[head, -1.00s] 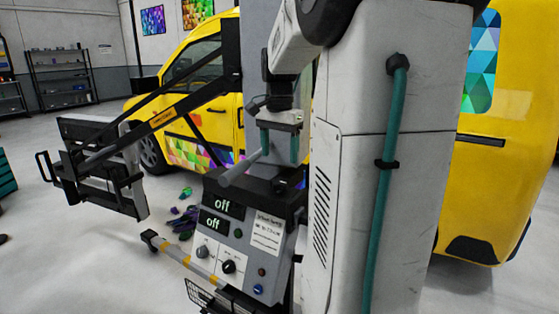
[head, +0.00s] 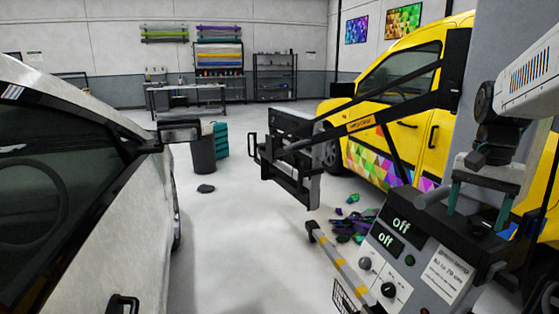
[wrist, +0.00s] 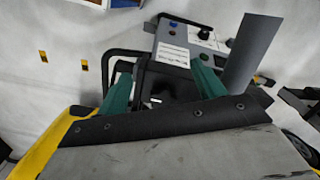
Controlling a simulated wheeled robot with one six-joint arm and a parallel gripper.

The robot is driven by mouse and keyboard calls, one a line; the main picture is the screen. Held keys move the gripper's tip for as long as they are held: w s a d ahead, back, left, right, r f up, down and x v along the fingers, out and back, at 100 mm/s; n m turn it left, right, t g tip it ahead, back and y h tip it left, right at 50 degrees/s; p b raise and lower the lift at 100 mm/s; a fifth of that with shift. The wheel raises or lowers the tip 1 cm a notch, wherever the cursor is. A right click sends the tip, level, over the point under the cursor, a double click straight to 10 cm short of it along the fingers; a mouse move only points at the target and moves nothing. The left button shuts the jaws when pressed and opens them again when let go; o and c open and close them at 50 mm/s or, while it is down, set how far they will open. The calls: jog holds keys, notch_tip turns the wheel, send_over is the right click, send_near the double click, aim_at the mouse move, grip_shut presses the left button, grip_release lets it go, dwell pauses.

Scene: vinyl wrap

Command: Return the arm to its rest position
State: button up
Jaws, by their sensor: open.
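My gripper (head: 476,200) is at the right in the head view, at the end of my white arm (head: 528,85). Its two teal fingers point down, are apart, and have nothing visible between them. It hangs over the top of a grey control box (head: 400,245) whose two displays read "off". A grey tube (head: 434,196) lies beside the left finger. In the wrist view my gripper (wrist: 163,88) shows its teal fingers spread, with the tube (wrist: 250,55) right of them. I cannot tell whether finger and tube touch.
A white car (head: 80,200) fills the left. A yellow van (head: 400,130) stands behind a black folding arm with a lamp panel (head: 295,160). Coloured scraps (head: 350,225) lie on the floor. A bin (head: 203,155) stands farther back.

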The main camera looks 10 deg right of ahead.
jog(key=s+a+f+n+t, duration=0.1)
jog(key=s+a+n, duration=0.4)
jog(key=a, duration=0.6)
jog(key=s+a+f+n, duration=0.2)
jog(key=s+a+n, duration=0.3)
jog(key=a, duration=0.6)
jog(key=shift+s+a+f+n+t, duration=0.2)
jog(key=shift+a+f+n+t, duration=0.15)
jog(key=shift+n, duration=0.55)
